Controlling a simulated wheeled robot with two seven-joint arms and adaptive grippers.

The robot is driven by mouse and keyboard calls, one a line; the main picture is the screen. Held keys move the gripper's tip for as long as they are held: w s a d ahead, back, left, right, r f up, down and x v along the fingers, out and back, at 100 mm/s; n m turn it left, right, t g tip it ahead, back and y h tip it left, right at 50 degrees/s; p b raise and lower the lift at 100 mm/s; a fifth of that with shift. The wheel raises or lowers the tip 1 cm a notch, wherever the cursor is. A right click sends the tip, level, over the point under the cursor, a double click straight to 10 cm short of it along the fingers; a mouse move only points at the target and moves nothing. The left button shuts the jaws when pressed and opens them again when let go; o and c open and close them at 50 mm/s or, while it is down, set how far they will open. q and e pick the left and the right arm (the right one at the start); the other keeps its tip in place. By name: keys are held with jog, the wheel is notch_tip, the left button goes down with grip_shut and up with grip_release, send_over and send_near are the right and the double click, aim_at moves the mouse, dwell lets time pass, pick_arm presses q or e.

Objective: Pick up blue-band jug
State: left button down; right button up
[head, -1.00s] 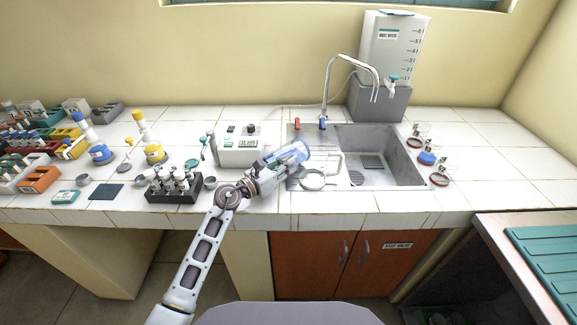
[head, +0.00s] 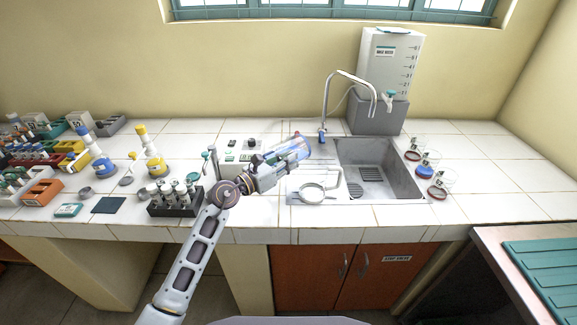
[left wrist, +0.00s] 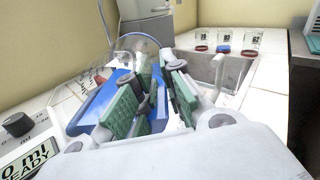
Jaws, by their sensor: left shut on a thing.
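The clear blue-band jug (head: 303,147) is held at the left end of the sink, in front of the tap. My left gripper (head: 284,160) is shut on it, reaching in from the lower left. In the left wrist view, the green-padded fingers (left wrist: 150,105) stand in front of the jug's blue part (left wrist: 96,103), and its clear rim (left wrist: 135,45) shows behind them. The fingers hide part of the jug. I cannot tell how far it is above the counter. My right gripper is not in view.
The readout device (head: 232,160) stands close left of the jug. Beakers (head: 425,166) stand beyond the sink. A vial rack (head: 172,208) and flasks (head: 153,163) are at left.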

aim_at(289, 146)
pick_arm(q)
jog(key=shift+r+p, duration=0.55)
jog(key=shift+r, duration=3.4)
jog(key=shift+r+p, duration=0.35)
jog(key=shift+r, duration=0.55)
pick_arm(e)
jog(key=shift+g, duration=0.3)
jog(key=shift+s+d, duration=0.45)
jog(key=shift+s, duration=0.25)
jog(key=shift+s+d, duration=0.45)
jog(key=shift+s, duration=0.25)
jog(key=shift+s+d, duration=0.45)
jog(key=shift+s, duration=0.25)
pick_arm(q)
jog(key=shift+r, duration=0.1)
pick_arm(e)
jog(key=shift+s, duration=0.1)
pick_arm(q)
jog(key=shift+r, duration=0.15)
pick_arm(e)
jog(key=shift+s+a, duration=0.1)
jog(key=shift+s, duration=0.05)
